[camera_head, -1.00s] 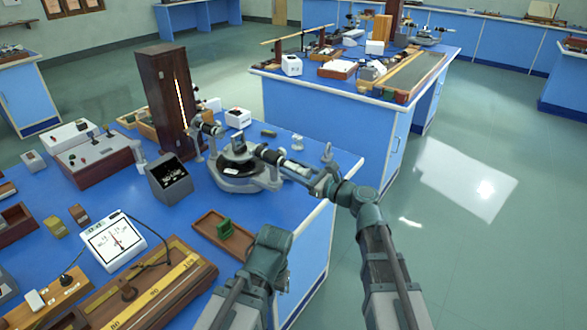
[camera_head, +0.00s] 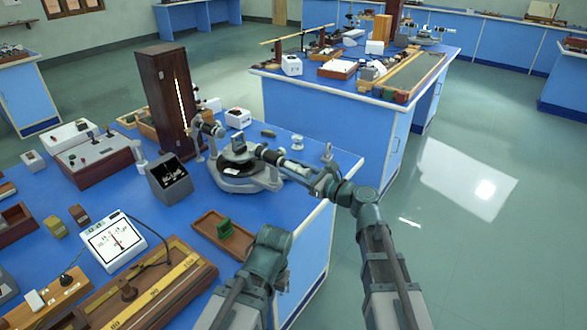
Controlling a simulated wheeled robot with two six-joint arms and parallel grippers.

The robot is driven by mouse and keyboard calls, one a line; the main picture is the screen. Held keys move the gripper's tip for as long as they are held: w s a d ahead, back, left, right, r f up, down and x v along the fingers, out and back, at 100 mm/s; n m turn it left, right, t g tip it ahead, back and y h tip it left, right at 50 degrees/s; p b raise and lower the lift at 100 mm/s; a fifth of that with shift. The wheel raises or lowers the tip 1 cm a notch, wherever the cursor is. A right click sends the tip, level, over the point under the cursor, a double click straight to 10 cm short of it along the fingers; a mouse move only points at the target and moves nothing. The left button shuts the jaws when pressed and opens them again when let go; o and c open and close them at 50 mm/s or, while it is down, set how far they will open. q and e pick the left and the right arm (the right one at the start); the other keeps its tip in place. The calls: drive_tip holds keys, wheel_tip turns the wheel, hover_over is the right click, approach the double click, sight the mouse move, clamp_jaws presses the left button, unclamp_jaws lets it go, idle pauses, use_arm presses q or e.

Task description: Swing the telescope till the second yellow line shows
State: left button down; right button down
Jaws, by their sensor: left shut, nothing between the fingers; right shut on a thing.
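The spectrometer (camera_head: 243,183) stands on the blue bench, with a round dark table and a grey base. A small prism-like block (camera_head: 238,143) stands upright on its table. Its telescope (camera_head: 284,162) points to the right, toward my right arm. The collimator (camera_head: 210,127) faces the tall dark lamp housing (camera_head: 167,98), which has a bright vertical slit. My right gripper (camera_head: 314,180) is shut on the telescope near its outer end; the fingertips are hard to make out. My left gripper (camera_head: 272,238) is low at the bench's front edge, shut and empty, apart from the spectrometer. No yellow line can be seen in this view.
A wooden tray (camera_head: 211,238) with a green block lies in front of the spectrometer. A dark open box (camera_head: 168,180) stands left of it. A white meter (camera_head: 113,241) and a wooden board with a yellow scale (camera_head: 157,289) lie at front left.

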idle(0.4)
drive_tip(key=w+d+n+g+y, duration=0.3)
drive_tip(key=w+d+n+g, duration=0.1)
drive_tip(key=w+g, duration=0.3)
drive_tip(key=shift+w+d+n+y, duration=0.3)
drive_tip(key=shift+w+n, duration=0.2)
drive_tip(key=shift+w, duration=0.3)
drive_tip(key=c, duration=0.6)
unclamp_jaws()
drive_tip(key=shift+a, duration=0.1)
drive_tip(key=shift+s, duration=0.1)
